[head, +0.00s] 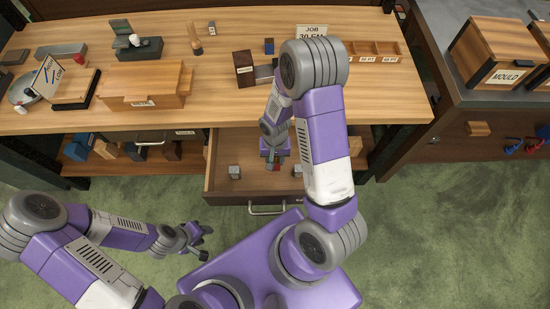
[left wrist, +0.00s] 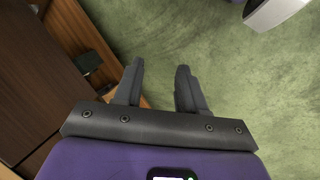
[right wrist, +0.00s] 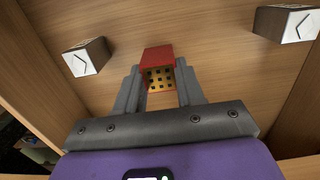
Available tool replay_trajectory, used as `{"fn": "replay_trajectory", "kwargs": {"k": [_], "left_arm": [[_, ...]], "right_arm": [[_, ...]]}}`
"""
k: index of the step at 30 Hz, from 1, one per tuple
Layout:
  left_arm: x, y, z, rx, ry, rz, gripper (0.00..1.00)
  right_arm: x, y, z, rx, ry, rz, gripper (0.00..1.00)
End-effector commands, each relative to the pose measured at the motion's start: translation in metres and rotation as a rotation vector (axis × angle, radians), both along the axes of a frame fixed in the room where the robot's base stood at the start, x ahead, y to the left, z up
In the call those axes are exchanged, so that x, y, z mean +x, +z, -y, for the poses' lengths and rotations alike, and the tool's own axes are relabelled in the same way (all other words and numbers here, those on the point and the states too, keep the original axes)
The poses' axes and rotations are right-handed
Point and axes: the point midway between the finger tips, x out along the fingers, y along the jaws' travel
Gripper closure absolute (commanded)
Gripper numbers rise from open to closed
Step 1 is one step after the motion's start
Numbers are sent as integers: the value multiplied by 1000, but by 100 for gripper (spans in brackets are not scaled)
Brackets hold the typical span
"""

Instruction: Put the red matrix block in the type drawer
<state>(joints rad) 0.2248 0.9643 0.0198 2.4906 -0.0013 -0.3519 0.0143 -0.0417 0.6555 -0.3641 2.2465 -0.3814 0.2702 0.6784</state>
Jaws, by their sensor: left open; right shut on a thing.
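The red matrix block (right wrist: 158,66) has red sides and a yellow face with dark holes. My right gripper (right wrist: 161,84) is shut on it, down inside the open type drawer (head: 222,183). In the head view only a small red part of the block (head: 276,167) shows below the gripper (head: 274,158). I cannot tell whether the block touches the drawer floor. My left gripper (head: 204,242) is open and empty, low over the green floor to the left of the drawer; the left wrist view shows its parted fingers (left wrist: 160,88).
The wooden bench (head: 225,110) overhangs the drawer's back. A mould box (head: 497,50) stands on the right counter.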

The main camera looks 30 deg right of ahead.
Motion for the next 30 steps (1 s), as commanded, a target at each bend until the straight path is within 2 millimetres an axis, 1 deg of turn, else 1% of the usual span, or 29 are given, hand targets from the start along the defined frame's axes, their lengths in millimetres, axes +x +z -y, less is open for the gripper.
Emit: {"fn": "replay_trajectory", "kwargs": {"k": [3, 4, 8, 16, 20, 23, 30], "left_arm": [[0, -4, 0, 0, 0, 0, 60], [0, -3, 0, 0, 0, 0, 60], [0, -3, 0, 0, 0, 0, 60], [0, -2, 0, 0, 0, 0, 60], [0, 3, 0, 0, 0, 0, 60], [0, 9, 0, 0, 0, 0, 60], [0, 29, 0, 0, 0, 0, 60]], "right_arm": [[0, -5, 0, 0, 0, 0, 100], [0, -4, 0, 0, 0, 0, 58], [0, -3, 0, 0, 0, 0, 38], [0, -3, 0, 0, 0, 0, 37], [0, 4, 0, -1, 0, 1, 37], [2, 21, 1, -1, -1, 3, 37], [5, 75, 3, 0, 0, 5, 37]]}}
